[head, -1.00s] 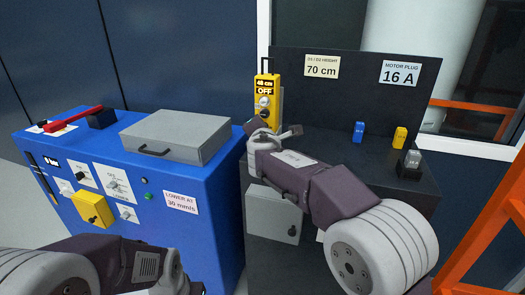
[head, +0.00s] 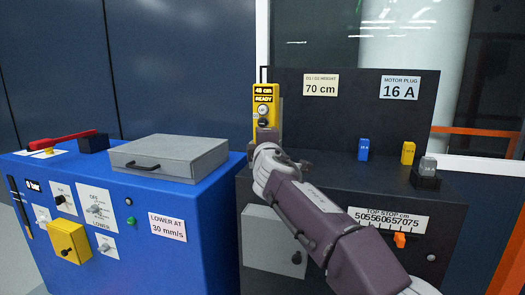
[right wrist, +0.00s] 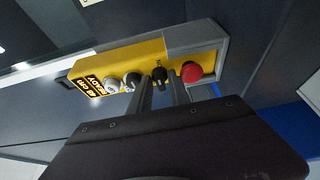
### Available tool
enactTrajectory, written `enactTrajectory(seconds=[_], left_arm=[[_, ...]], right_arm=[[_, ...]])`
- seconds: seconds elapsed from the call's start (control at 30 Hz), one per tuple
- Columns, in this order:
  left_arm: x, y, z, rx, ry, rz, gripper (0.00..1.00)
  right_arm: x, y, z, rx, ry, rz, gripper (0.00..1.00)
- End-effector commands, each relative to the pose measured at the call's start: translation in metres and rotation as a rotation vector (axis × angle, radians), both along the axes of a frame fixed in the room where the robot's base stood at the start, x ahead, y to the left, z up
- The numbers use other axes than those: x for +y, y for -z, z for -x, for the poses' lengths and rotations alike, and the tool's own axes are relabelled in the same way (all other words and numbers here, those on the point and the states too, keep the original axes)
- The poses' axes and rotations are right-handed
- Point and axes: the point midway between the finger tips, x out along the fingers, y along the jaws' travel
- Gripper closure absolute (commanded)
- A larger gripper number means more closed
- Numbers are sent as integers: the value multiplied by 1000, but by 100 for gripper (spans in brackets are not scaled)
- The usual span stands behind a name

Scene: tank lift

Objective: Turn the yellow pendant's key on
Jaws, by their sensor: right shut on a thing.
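The yellow pendant (head: 266,101) stands upright at the back left of the dark cabinet, and its display reads "48 cm" and "READY". It lies across the right wrist view (right wrist: 135,56), with a pale button, a dark button, a black key (right wrist: 158,73) and a red button (right wrist: 192,72) in a row. My right gripper (head: 268,142) is in front of the pendant's lower part. In the right wrist view its two dark fingers (right wrist: 160,88) are shut on the key. The gripper hides the pendant's lower end in the head view. My left gripper is not in view.
A blue cabinet (head: 205,225) on the left carries a grey lidded box (head: 170,157), a red lever (head: 62,140) and several switches. On the dark cabinet's top stand a blue plug (head: 364,149), a yellow plug (head: 407,153) and a clear-topped piece (head: 427,168).

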Motion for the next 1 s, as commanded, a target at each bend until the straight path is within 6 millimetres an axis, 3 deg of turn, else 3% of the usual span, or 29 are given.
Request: enactTrajectory(seconds=[0.53, 0.57, 0.6, 0.87, 1.0], left_arm=[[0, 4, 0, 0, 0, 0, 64], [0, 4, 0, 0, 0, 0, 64], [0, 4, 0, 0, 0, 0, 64], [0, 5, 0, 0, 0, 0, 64], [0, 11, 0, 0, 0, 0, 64]], right_arm=[[0, 1, 0, -5, 0, -20, 100], [0, 1, 0, -5, 0, -20, 72], [0, 1, 0, -5, 0, -20, 67], [0, 1, 0, -5, 0, -19, 67], [0, 2, 10, -8, -2, -19, 67]])
